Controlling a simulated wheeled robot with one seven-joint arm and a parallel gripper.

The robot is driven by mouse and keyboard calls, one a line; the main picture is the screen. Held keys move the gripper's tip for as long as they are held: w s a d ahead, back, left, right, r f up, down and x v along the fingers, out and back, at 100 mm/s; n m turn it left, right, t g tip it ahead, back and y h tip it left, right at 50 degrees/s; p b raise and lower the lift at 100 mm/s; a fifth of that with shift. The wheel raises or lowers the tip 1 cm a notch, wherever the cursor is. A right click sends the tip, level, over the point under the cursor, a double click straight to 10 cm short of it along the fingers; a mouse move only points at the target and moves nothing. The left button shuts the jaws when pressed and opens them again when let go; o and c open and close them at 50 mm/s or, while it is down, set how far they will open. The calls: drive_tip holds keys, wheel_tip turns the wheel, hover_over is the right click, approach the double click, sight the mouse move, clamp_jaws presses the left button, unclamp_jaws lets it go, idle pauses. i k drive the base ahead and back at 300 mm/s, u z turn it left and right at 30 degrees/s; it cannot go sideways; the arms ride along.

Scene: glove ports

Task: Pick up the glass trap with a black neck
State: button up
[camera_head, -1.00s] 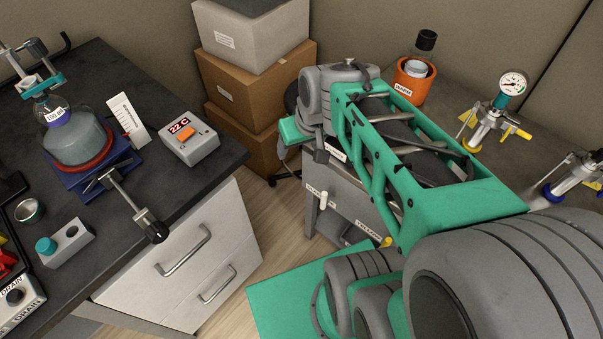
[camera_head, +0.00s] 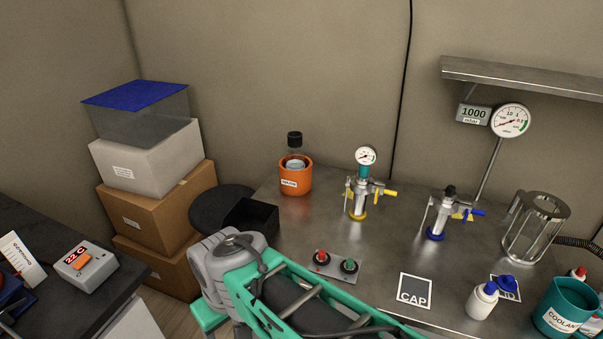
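A small clear and metallic vessel (camera_head: 440,213) with a black top, side arms and a blue base ring stands upright on the steel bench (camera_head: 375,240). It fits the glass trap with a black neck best, though it is small here. A similar vessel (camera_head: 358,200) to its left has a teal neck, a round gauge on top, yellow handles and a yellow base ring. My green and grey arm crosses the bottom middle, in front of the bench. My gripper cannot be made out, so its fingers and any hold are not shown.
An orange container (camera_head: 295,178) holds a black-capped bottle. An open metal-framed glass cylinder (camera_head: 535,228) stands at right, near a white bottle (camera_head: 482,300) and teal mug (camera_head: 565,308). A button panel (camera_head: 336,267) lies at the front. A shelf (camera_head: 520,76) overhangs the right side.

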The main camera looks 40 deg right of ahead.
sight(295, 148)
drive_tip(key=u, duration=0.05)
drive_tip(key=k, duration=0.6)
drive_tip(key=u, duration=0.8)
drive_tip(key=i, duration=0.7)
drive_tip(key=z, duration=2.05)
drive_tip(key=i, duration=0.5)
drive_tip(key=z, duration=0.15)
